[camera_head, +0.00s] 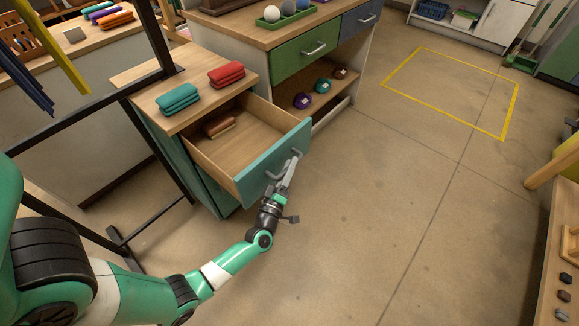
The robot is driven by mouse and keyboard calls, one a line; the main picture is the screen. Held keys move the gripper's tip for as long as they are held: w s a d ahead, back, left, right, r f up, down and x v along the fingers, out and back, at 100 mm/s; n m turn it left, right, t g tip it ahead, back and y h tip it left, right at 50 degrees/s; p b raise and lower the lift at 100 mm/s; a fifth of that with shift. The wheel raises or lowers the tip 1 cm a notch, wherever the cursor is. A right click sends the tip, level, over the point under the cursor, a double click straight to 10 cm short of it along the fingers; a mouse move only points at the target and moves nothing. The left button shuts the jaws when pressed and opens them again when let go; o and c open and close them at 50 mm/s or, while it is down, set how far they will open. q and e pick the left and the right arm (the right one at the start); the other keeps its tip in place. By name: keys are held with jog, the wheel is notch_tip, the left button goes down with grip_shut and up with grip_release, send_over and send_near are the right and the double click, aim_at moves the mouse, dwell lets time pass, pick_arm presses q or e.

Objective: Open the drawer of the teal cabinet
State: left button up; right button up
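The teal cabinet (198,170) stands left of centre with a wooden top. Its top drawer (232,188) is pulled out well clear of the body, and its wooden inside shows. A brown folded cloth (218,124) lies toward the back of the drawer. The drawer's grey handle (283,165) is on the teal front. My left gripper (292,166) is at the handle, its fingers reaching up along the drawer front. Whether the fingers are closed around the bar is too small to tell. My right gripper is not in view.
A teal folded towel (178,99) and a red one (226,74) lie on the cabinet top. A workbench with a green drawer (305,50) stands behind. A dark metal frame (160,130) is close on the left. The floor (400,210) to the right is clear.

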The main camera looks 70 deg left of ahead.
pick_arm(q)
jog(key=shift+o, duration=0.3)
jog(key=shift+s+d+f, duration=0.1)
jog(key=shift+s+d, duration=0.15)
jog(key=shift+d, duration=0.05)
jog(key=p+v, duration=0.2)
jog(key=v, duration=0.8)
jog(key=shift+s+d, duration=0.25)
jog(key=shift+s, duration=0.05)
jog(key=shift+f, duration=0.15)
